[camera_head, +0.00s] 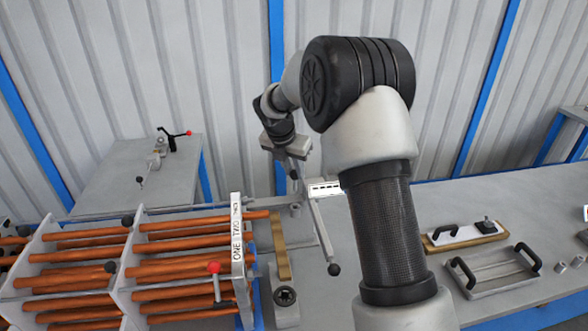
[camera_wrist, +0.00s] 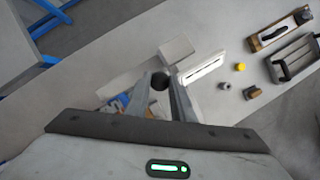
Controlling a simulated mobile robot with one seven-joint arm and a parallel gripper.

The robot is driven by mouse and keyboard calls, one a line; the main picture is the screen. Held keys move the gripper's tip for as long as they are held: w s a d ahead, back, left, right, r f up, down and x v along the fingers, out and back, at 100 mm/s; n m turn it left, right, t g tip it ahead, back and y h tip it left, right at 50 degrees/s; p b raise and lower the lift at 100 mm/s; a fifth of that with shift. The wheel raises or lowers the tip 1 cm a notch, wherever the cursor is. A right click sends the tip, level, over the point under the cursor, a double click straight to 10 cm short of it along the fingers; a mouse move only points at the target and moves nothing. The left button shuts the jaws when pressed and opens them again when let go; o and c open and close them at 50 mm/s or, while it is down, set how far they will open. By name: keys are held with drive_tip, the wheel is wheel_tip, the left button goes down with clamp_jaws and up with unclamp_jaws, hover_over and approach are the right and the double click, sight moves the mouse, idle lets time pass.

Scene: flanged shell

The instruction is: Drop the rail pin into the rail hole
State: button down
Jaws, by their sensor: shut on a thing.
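My gripper (camera_head: 294,182) is above the bench, just right of the tube bundle, with its fingers pointing down. In the wrist view its two fingers (camera_wrist: 160,92) are closed around a small dark round-ended piece (camera_wrist: 160,79), which I take to be the rail pin. The rest of the pin is hidden by the fingers or too small to make out. I cannot pick out the rail hole for sure. A short grey post (camera_head: 295,210) stands below the gripper, and a grey block with a dark round recess (camera_head: 286,297) is nearer the front.
The tube bundle's end plate (camera_head: 237,245) stands close left of the gripper. A thin bar with a black ball (camera_head: 334,270) slopes beside it. A white labelled piece (camera_head: 324,189) is just right. A handled tray (camera_head: 492,270) and small cylinders (camera_head: 560,267) lie farther right.

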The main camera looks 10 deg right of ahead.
drive_tip(key=shift+f+b, duration=1.85)
drive_tip(key=shift+f, duration=2.1)
drive_tip(key=c, duration=1.4)
unclamp_jaws()
drive_tip(key=shift+c, duration=0.2)
drive_tip(key=shift+d, duration=0.1)
drive_tip(key=v, duration=1.7)
drive_tip(key=shift+a+r, duration=0.2)
drive_tip(key=shift+a, duration=0.1)
drive_tip(key=shift+s, duration=0.1)
